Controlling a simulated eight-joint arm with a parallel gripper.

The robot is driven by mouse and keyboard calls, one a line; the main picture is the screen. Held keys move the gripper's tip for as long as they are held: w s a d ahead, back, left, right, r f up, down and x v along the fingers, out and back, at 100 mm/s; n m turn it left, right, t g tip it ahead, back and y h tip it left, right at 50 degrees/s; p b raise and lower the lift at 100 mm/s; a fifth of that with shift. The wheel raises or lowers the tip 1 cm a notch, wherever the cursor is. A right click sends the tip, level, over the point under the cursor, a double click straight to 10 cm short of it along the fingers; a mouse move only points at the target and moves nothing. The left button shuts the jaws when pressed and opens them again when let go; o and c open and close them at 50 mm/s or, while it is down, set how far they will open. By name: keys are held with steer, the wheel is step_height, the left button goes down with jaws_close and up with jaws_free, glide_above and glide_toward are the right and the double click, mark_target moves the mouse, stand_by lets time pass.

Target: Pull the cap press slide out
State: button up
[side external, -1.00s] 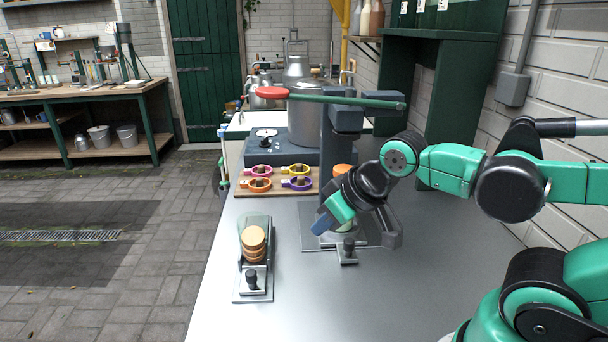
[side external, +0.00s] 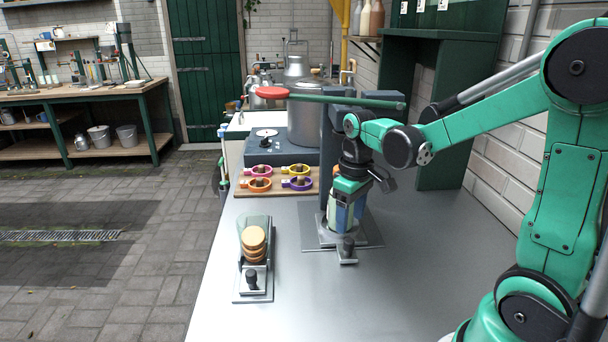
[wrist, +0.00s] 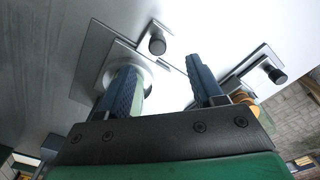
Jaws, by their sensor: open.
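The cap press stands on the bench, with a dark column (side external: 328,140) and a long green lever (side external: 345,101) ending in a red grip. The slide's dark knob (side external: 348,247) stands upright on a small metal tab at the front of the press plate (side external: 316,238). In the wrist view the knob (wrist: 157,45) shows beyond my fingertips, untouched. My gripper (side external: 346,222) points down in front of the press column, just behind the knob in the side view. Its two dark fingers (wrist: 163,75) are apart with nothing gripped. My gripper hides most of the press's lower working area.
A cap dispenser (side external: 254,225) with stacked tan caps and its own dark knob (side external: 252,279) stands left of the press. A wooden board (side external: 242,190) holds several coloured rings behind. A metal pot (side external: 305,125) stands farther back. The bench right of the press is clear.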

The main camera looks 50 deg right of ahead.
mark_target(349, 240)
steer(key=shift+d+f, duration=0.2)
steer(key=shift+f, duration=2.75)
jaws_close()
